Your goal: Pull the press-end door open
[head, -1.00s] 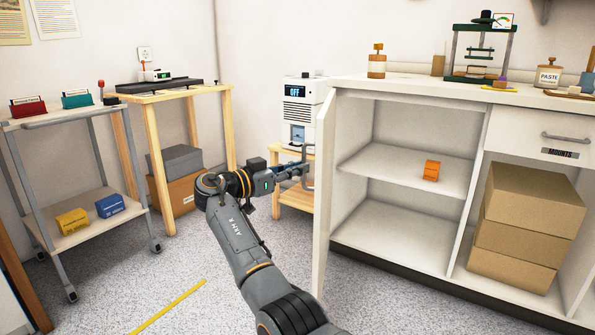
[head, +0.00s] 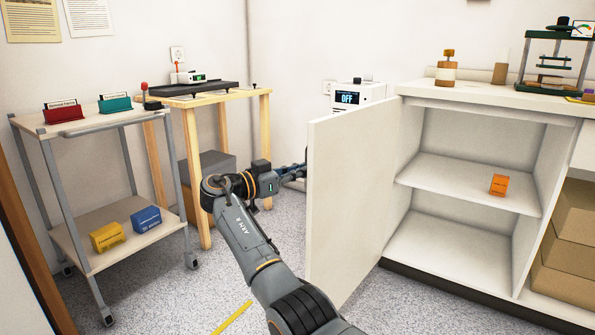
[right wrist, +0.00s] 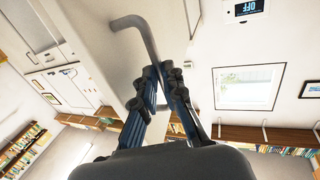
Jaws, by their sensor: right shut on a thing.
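My left gripper is not in view.
The open cabinet shelf (head: 465,185) bears an orange box (head: 499,185). A grey trolley (head: 120,130) and a wooden table (head: 215,100) stand at left. A white device reading OFF (head: 352,95) is behind the door. Speckled floor is clear before the cabinet.

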